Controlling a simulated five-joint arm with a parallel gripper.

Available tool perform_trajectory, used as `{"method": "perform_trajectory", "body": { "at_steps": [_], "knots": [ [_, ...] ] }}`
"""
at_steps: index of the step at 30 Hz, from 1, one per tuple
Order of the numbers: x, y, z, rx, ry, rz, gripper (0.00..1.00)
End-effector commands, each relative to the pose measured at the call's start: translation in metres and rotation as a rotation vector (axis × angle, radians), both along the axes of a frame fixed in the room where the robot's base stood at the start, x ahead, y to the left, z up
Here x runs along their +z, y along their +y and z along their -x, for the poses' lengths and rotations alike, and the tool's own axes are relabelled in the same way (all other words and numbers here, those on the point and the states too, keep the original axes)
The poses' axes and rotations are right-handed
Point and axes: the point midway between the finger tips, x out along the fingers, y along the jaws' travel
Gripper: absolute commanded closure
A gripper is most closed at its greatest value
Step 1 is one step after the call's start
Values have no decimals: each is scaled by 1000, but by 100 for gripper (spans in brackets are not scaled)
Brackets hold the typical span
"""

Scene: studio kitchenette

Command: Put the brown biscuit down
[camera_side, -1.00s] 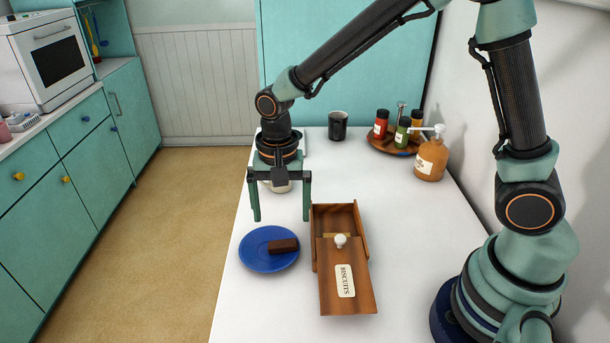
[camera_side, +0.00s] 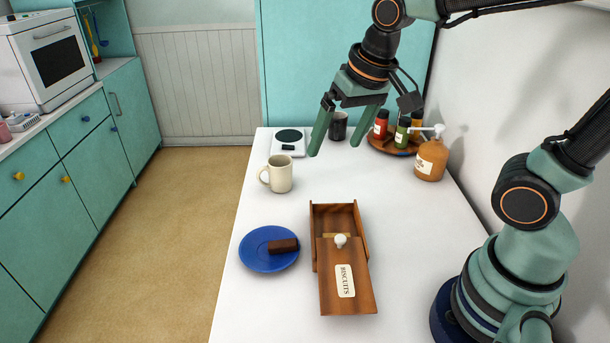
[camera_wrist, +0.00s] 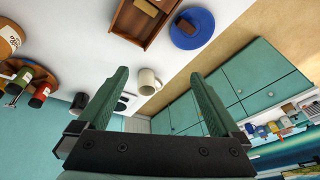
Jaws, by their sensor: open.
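The brown biscuit (camera_side: 283,245) lies on the right part of the blue plate (camera_side: 254,263), reaching its rim. In the wrist view the biscuit (camera_wrist: 187,26) shows on the plate (camera_wrist: 206,26) near the top edge. My gripper (camera_side: 319,128) is open and empty, raised well away from the plate, above the far part of the table. Its two green fingers are spread apart in the wrist view (camera_wrist: 164,84), with nothing between their tips but the view of the room behind.
A wooden biscuit box (camera_side: 364,232) with its lid (camera_side: 328,290) partly slid off stands right of the plate. A cream mug (camera_side: 280,175), a scale (camera_side: 299,145), a dark mug (camera_side: 338,126), a tray of jars (camera_side: 400,150) and a pump bottle (camera_side: 431,160) stand farther back.

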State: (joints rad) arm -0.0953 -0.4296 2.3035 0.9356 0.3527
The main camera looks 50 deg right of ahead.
Motion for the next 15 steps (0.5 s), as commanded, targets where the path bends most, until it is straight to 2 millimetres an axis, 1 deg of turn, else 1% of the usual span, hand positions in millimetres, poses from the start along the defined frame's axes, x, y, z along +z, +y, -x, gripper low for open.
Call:
{"method": "perform_trajectory", "body": {
  "at_steps": [1,6,10,15],
  "knots": [
    [5,-8,8,40,-42,20,0],
    [11,-24,26,165,-127,92,0],
    [11,-30,32,215,-158,125,0],
    [11,-31,34,230,-165,136,0]
  ]
}}
